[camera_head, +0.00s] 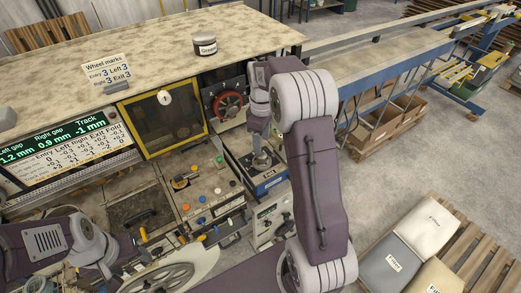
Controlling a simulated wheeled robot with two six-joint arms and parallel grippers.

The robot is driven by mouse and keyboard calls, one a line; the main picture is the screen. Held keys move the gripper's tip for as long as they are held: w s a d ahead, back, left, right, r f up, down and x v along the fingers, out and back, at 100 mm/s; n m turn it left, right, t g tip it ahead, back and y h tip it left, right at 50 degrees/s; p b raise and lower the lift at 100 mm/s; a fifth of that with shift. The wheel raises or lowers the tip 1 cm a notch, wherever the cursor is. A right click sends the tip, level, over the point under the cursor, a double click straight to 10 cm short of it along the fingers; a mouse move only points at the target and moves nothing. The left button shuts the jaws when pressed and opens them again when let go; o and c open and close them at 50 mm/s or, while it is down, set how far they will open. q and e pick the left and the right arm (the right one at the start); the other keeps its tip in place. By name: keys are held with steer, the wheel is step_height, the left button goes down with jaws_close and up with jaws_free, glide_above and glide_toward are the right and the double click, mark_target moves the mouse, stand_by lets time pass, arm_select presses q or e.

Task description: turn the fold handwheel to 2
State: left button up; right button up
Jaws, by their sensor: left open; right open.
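A red handwheel (228,106) is mounted on a dark panel under the worktop, just left of my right wrist. A large pale grey handwheel (158,278) shows at the lower edge. No readable label shows which wheel is the fold one. My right gripper (262,159) points down over a blue-edged tray, right of and below the red wheel; it is open, its fingers small and partly hidden. My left gripper (140,254) is open at the lower left, near the grey wheel and the control panel. The display (65,150) has a Fold column in its table.
A card (107,72) reads wheel marks Entry 3, Left 3, Right 3, Exit 3. A jar labelled Grease (206,46) stands on the worktop (150,45). A yellow-framed window (163,118) is left of the red wheel. Sacks (427,226) lie on a pallet at right.

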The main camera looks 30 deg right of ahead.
mark_target(262, 155)
steer(key=f, duration=0.2)
steer(key=f+p, duration=0.1)
steer(key=f, duration=0.1)
steer(key=f+p, duration=0.1)
steer(key=f, duration=0.1)
steer(key=shift+d+f, duration=0.15)
steer(key=shift+d, duration=0.25)
steer(key=shift+a+f, duration=0.15)
steer(key=shift+f, duration=0.2)
steer(key=shift+a, duration=0.1)
jaws_close()
steer(key=shift+m, duration=0.3)
steer(key=m, duration=0.3)
steer(key=shift+m, duration=2.3)
